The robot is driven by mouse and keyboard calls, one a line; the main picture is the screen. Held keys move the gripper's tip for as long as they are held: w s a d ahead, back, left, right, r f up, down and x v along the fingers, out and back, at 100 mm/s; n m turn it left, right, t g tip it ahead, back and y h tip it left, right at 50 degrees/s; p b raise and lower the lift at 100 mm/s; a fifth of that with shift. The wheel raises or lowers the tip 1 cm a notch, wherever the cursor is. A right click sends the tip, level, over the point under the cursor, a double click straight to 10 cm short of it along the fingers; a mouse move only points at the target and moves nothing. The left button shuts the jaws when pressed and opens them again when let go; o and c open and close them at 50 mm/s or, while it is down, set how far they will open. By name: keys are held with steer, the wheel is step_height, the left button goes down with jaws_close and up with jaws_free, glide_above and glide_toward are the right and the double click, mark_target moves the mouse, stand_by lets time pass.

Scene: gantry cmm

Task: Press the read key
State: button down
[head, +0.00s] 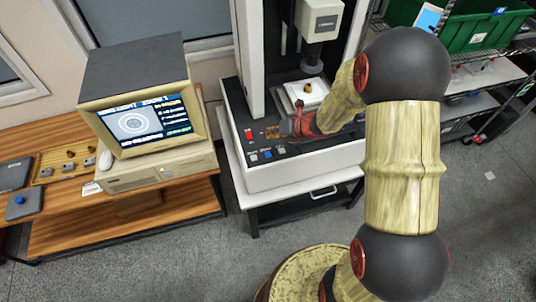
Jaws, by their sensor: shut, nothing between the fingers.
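The measuring machine's dark control panel (262,144) is on the front left of its base. It carries a red key (249,135), a blue key (267,154), a dark key (280,150) and a pale key (253,157). Their labels are too small to read, so I cannot tell which is the read key.
A probe head (320,22) hangs above a white stage (304,96) holding a small brass part (308,87). An old computer (148,118) stands on the wooden desk (130,215) to the left. Green crates (480,25) stand at the right. The floor in front is clear.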

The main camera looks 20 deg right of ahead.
mark_target(270, 153)
steer(key=shift+f+b, duration=3.6)
steer(key=shift+f, duration=0.7)
steer(key=shift+f+b, duration=0.3)
steer(key=shift+f, duration=0.05)
steer(key=shift+f+b, duration=0.3)
steer(key=shift+f, duration=0.1)
steer(key=shift+r+p, duration=0.8)
steer(key=shift+r, duration=0.05)
step_height(270, 153, up, 5)
steer(key=p, duration=0.4)
